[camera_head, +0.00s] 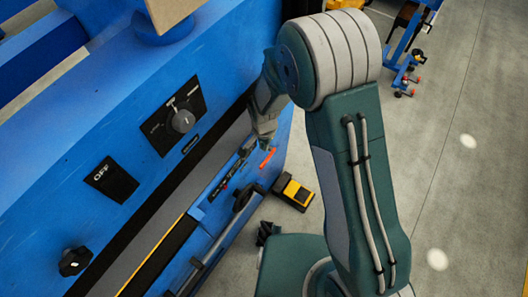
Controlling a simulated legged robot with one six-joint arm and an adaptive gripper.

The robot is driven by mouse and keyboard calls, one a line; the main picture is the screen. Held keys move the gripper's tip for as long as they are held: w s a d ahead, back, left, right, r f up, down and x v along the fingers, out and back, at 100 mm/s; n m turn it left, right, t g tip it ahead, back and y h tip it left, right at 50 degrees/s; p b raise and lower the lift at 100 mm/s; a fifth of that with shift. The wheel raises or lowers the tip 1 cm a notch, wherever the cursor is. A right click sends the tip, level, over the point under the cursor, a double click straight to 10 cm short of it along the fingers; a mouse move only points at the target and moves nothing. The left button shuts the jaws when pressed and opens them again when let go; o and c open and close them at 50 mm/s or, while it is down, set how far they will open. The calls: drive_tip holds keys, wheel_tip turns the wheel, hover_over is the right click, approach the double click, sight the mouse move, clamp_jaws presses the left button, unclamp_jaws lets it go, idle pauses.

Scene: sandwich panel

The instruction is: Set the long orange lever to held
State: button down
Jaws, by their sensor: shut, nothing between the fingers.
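An orange piece (267,158), which looks like the end of the long orange lever, shows at the right end of the blue machine, just below my gripper. The rest of the lever is hard to make out, and its setting cannot be read. My gripper (263,138) is small and partly hidden behind my arm. It is shut and empty, pointing down close above the orange piece; whether they touch cannot be told.
The blue machine's front has a black plate with a round dial (183,121), an OFF plate (111,179) and a black knob (75,261). A yellow and black box (293,193) sits on the floor near the machine's end.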

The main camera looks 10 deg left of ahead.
sight(264, 162)
wheel_tip(264, 162, down, 9)
drive_tip(key=shift+f, duration=0.1)
idle(0.3)
drive_tip(key=shift+s+f, duration=0.2)
drive_tip(key=shift+f, duration=0.25)
